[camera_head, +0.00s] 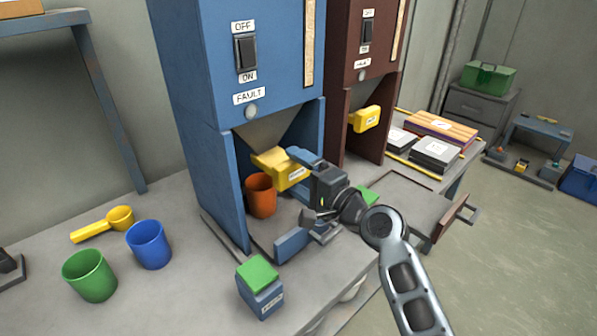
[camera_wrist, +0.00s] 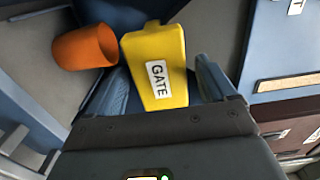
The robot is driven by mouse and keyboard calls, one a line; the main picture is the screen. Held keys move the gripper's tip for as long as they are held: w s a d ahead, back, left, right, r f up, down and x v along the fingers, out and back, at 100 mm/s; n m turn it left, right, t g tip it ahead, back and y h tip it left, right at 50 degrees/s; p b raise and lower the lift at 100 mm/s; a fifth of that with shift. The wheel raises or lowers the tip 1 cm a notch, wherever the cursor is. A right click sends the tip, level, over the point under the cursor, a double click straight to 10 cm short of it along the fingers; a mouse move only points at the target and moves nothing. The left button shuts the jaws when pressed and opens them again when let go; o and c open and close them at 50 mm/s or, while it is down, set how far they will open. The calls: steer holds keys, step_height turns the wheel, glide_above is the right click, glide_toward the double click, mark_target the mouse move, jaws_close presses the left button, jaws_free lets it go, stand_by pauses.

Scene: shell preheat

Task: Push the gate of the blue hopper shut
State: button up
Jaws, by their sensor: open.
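The blue hopper (camera_head: 185,90) stands on the bench, with a switch and a FAULT lamp on its front. Its yellow gate (camera_head: 282,170) sticks out from under the funnel, and its label reads GATE in the wrist view (camera_wrist: 160,80). My gripper (camera_head: 291,200) is open in front of the hopper's bay. In the wrist view its two blue fingers (camera_wrist: 162,85) stand on either side of the gate. I cannot tell whether either finger touches it. An orange cup (camera_head: 261,196) stands inside the bay under the gate and also shows in the wrist view (camera_wrist: 84,48).
A dark red hopper (camera_head: 345,90) with its own yellow gate (camera_head: 365,119) stands close on the right. A green cup (camera_head: 89,276), a blue cup (camera_head: 149,245) and a yellow scoop (camera_head: 105,223) lie left. A green-topped box (camera_head: 260,289) stands near the front edge.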

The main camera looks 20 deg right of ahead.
steer(key=c, duration=1.4)
steer(key=shift+x, duration=2.45)
steer(key=o, duration=1.4)
steer(key=shift+a, duration=0.1)
steer(key=shift+b+v, duration=0.7)
steer(key=shift+v, duration=3.15)
